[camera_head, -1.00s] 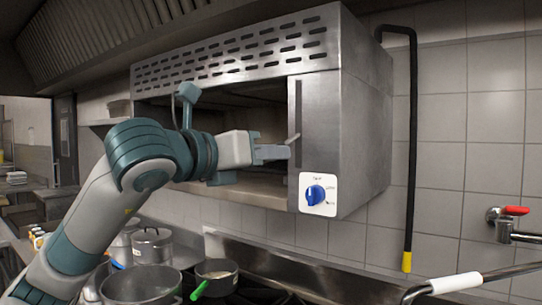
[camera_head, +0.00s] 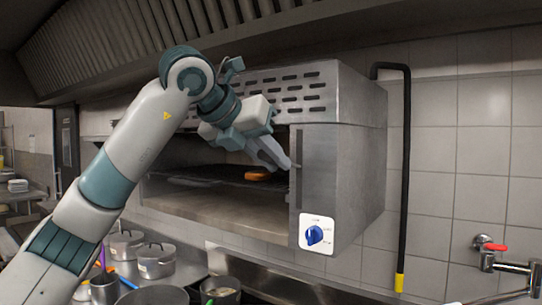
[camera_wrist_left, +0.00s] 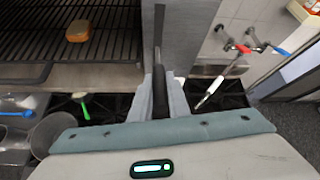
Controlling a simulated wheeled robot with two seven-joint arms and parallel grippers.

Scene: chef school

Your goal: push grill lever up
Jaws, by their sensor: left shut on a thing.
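The grill is a metal box on the tiled wall with an open front (camera_head: 340,175). Its lever (camera_head: 297,165) sticks out of a vertical slot in the front panel, above the blue knob (camera_head: 314,235). My left gripper (camera_head: 280,160) reaches down to the lever from the upper left, fingers shut on it. In the left wrist view, the dark lever (camera_wrist_left: 158,72) runs between the fingers (camera_wrist_left: 160,103), which partly hide it. My right gripper is not in view.
A wire rack (camera_head: 215,179) inside the grill holds an orange-brown piece of food (camera_head: 257,174). Pots (camera_head: 155,261) stand below left. A black pipe (camera_head: 405,190) runs down the wall at the right, and a red-handled tap (camera_head: 495,247) is beyond it.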

